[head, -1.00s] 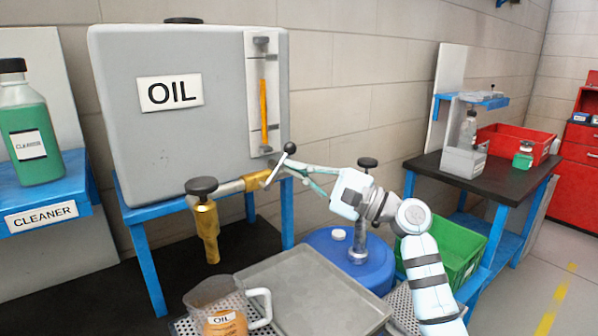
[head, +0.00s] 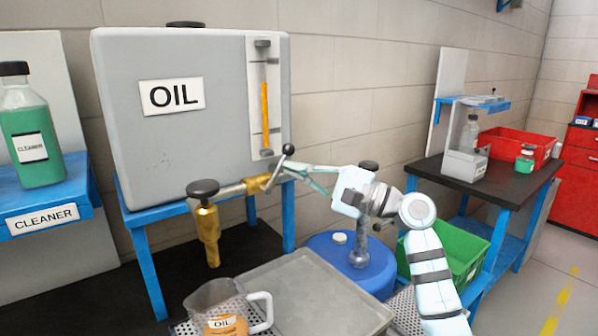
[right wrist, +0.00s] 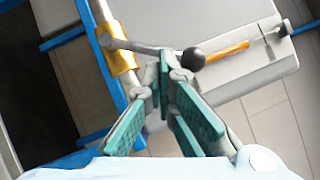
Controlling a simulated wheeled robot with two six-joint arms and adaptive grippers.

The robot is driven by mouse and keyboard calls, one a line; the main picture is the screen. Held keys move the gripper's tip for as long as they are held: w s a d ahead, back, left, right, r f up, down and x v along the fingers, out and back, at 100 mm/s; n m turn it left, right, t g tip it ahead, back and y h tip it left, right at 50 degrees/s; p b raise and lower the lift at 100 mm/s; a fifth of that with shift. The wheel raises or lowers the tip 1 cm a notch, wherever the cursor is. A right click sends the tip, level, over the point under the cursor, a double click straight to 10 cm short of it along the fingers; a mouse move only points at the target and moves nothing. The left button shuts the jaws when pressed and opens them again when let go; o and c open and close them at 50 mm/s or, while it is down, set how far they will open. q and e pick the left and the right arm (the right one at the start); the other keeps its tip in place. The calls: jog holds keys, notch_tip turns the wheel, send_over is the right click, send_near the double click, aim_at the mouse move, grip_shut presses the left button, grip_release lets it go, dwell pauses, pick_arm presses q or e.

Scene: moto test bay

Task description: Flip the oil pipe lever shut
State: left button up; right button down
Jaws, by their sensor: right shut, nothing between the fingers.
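The oil pipe (head: 235,188) runs out from under the grey oil tank (head: 190,110) to a brass spout (head: 208,235). Its lever (head: 278,170) is a thin grey bar rising from a brass valve (head: 258,184) to a black ball knob (head: 289,149). In the right wrist view the lever (right wrist: 145,48) points across the pipe's line, with the knob (right wrist: 194,59) at its end. My right gripper (head: 287,170) is shut and empty, its tips right at the lever just below the knob. Whether they touch is unclear. My left gripper is not in view.
A blue drum (head: 325,250) and a green crate (head: 462,255) stand under my right arm. A cleaner bottle (head: 32,130) is on the left shelf.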

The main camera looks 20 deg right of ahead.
jog(key=shift+s+a+r+n+g+h, duration=0.1)
jog(key=shift+a+r+n+g+h, duration=0.1)
jog(key=shift+r+n+g, duration=0.3)
jog(key=shift+s+a+r+n+g+h, duration=0.1)
jog(key=shift+a+n+g, duration=0.1)
jog(key=shift+n, duration=0.5)
dwell(2.0)
jog(key=s+d+f+b, duration=0.2)
jog(key=d, duration=0.3)
jog(key=s+d+f+b, duration=0.1)
jog(key=s+d+b, duration=0.1)
jog(key=d, duration=0.4)
jog(key=shift+s+d+f, duration=0.3)
jog(key=shift+s+f, duration=0.1)
jog(key=shift+s, duration=0.15)
